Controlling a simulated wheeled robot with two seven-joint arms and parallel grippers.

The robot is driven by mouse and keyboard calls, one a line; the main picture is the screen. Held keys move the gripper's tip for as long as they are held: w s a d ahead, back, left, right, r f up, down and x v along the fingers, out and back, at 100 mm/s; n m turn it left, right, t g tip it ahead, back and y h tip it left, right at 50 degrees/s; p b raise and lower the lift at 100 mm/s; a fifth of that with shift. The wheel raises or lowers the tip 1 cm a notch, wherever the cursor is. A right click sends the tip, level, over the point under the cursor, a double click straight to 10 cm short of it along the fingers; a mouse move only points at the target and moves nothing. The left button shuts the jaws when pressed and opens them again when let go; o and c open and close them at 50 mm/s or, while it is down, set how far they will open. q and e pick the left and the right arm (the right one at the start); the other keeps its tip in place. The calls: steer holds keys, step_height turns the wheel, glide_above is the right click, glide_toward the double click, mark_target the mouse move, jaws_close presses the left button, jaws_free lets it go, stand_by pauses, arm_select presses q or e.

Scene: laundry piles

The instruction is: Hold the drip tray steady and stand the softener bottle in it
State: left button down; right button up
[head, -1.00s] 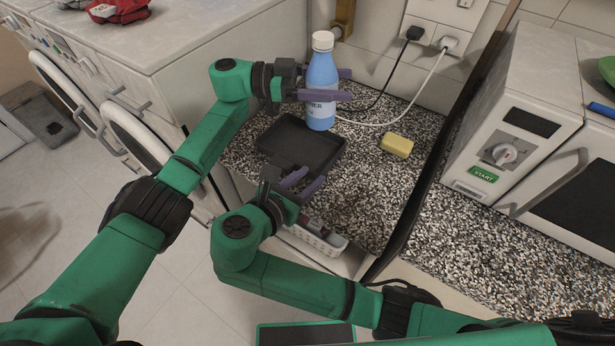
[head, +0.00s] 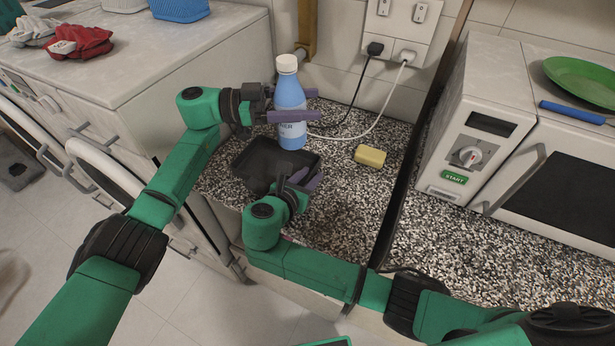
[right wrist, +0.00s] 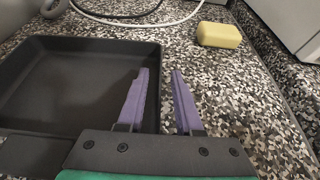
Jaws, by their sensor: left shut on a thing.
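The softener bottle (head: 291,108), blue with a white cap, stands upright at the far right side of the drip tray. My left gripper (head: 314,104) is shut on its body. Whether the bottle's base touches the counter is unclear. The drip tray (head: 254,164) is black, shallow and empty, and lies on the speckled counter; it also fills the left of the right wrist view (right wrist: 75,85). My right gripper (head: 308,179) is at the tray's right side. In the right wrist view its fingers (right wrist: 160,72) are apart, one on each side of the tray's right wall.
A yellow sponge (head: 370,156) lies right of the tray. A white cable (head: 378,112) and a black cable run from the wall sockets (head: 396,32) behind the bottle. A microwave (head: 490,140) stands at the right. The counter (head: 340,215) in front of the sponge is clear.

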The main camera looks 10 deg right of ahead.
jaws_close()
stand_by(1.2)
